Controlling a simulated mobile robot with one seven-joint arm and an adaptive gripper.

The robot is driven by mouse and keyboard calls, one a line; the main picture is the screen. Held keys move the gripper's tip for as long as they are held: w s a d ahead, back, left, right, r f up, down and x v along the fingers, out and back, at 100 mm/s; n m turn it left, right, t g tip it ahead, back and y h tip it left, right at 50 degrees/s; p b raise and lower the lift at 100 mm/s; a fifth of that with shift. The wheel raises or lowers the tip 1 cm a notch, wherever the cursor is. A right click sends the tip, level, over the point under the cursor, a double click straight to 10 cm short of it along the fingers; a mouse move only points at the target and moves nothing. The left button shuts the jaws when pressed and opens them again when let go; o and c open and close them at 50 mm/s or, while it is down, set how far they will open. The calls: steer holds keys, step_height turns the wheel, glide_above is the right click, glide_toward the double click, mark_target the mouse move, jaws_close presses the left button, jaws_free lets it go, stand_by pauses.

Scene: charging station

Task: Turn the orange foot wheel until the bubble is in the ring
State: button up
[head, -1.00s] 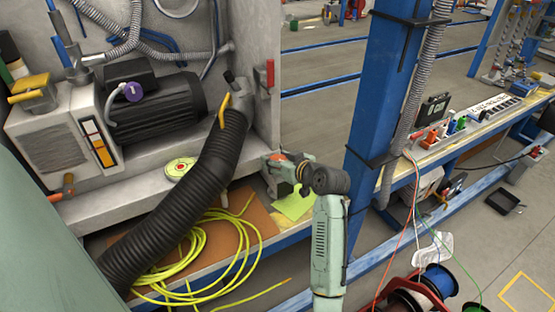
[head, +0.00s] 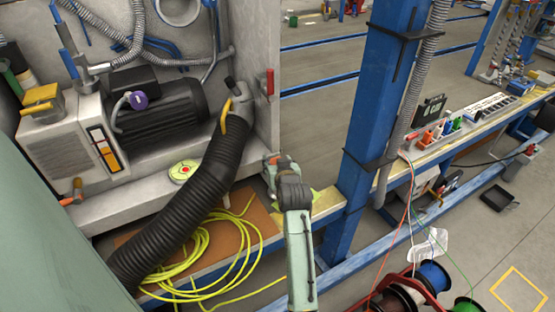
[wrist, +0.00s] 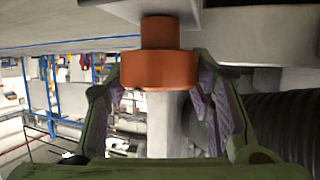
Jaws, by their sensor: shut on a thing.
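The orange foot wheel (wrist: 158,68) hangs on a short orange stem under a pale plate in the wrist view. My gripper (wrist: 158,80) is shut on it, with one purple-padded finger at each side. The round level (head: 184,171), yellow-green with a pale rim, lies on the bench shelf to the left of my gripper. It is too small to tell where the bubble sits against the ring.
A thick black hose (head: 190,205) runs down between the level and my arm. A yellow cable coil (head: 190,250) lies on a brown board below. A blue post (head: 375,110) stands right of my arm. Cable reels (head: 410,290) stand at the lower right.

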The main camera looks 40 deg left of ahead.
steer(key=o, duration=1.2)
steer(key=shift+c, duration=0.2)
steer(key=v, duration=1.2)
